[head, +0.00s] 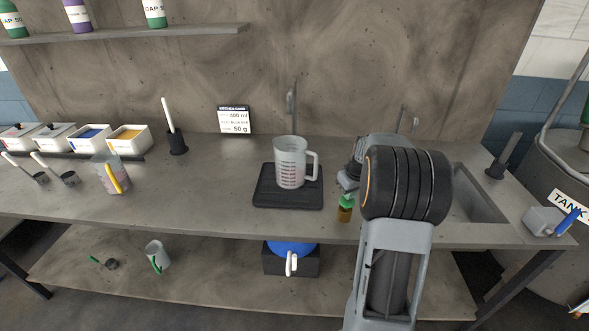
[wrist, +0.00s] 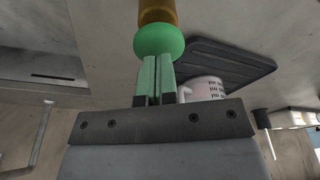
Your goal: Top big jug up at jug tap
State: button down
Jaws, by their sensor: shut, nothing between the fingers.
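The big jug (head: 290,163), clear-white with a dark red scale and a handle on its right, stands upright on a black ribbed mat (head: 262,200). A thin grey tap (head: 291,98) is on the wall behind and above it. I cannot tell the jug's liquid level.
A sink (head: 475,200) with its own tap (head: 402,117) lies right, partly behind my arm. A smaller jug (head: 108,175) with a yellow handle stands left. A sign (head: 234,120) and a dark holder with a white handle (head: 177,142) stand behind.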

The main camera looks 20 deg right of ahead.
jog(key=shift+f+b, duration=0.8)
jog(key=shift+f, duration=0.4)
dwell(2.3)
dwell(4.1)
notch_tip(320, 180, up, 3)
jog(key=shift+r+p, duration=0.2)
jog(key=shift+p, duration=1)
jog(key=shift+f, duration=0.15)
